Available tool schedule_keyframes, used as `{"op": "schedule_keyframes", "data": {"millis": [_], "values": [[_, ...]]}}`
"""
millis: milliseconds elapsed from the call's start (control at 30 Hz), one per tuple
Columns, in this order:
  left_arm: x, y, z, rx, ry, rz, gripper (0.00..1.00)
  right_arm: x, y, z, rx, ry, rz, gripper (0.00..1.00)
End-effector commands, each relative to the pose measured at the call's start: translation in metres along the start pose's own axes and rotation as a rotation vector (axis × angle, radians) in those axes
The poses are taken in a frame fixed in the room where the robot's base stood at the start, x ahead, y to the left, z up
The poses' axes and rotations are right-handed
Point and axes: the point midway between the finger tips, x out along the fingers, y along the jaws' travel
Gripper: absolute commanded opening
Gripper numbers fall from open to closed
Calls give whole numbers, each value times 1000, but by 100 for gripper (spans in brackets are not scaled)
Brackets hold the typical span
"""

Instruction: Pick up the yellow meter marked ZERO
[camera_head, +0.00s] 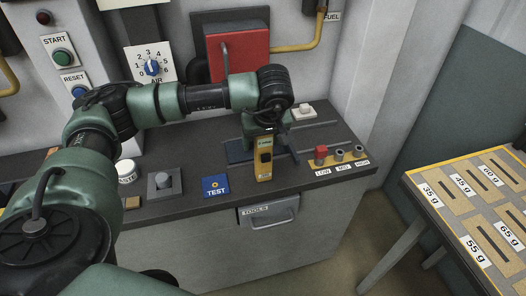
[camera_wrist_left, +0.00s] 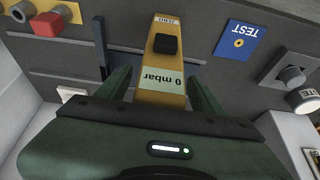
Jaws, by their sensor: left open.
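The yellow meter (camera_head: 263,172) stands on the dark bench top near its front edge, below my left gripper. In the left wrist view the meter (camera_wrist_left: 163,72) shows a ZERO label at its far end, a black button or knob, and a display reading 0 mbar. My left gripper (camera_head: 267,146) is open above the bench. In the left wrist view its two green fingers (camera_wrist_left: 161,84) are spread on either side of the meter, with gaps visible. The meter's near end is hidden behind the gripper body. My right gripper is in neither view.
A blue TEST plate (camera_head: 215,185) lies left of the meter. A red knob (camera_head: 321,154) and sockets marked LOW, MED, HIGH are to the right. A grey lever knob (camera_head: 163,182) and white jar (camera_head: 126,171) stand further left. A weights table (camera_head: 408,176) is at right.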

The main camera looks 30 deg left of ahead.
Motion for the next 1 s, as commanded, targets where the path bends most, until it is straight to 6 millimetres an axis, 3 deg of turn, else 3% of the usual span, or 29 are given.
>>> {"op": "schedule_keyframes", "data": {"millis": [267, 500, 533, 867, 1000], "values": [[5, 0, 0, 0, 1, 1, 67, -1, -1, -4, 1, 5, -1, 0], [5, 0, 0, 0, 1, 1, 3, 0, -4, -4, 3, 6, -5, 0], [5, 0, 0, 0, 1, 1, 0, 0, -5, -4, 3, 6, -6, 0], [2, 1, -1, -1, 2, 2, 0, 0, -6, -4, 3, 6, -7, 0], [-8, 2, -6, -3, 4, 5, 0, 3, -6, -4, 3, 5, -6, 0]]}}
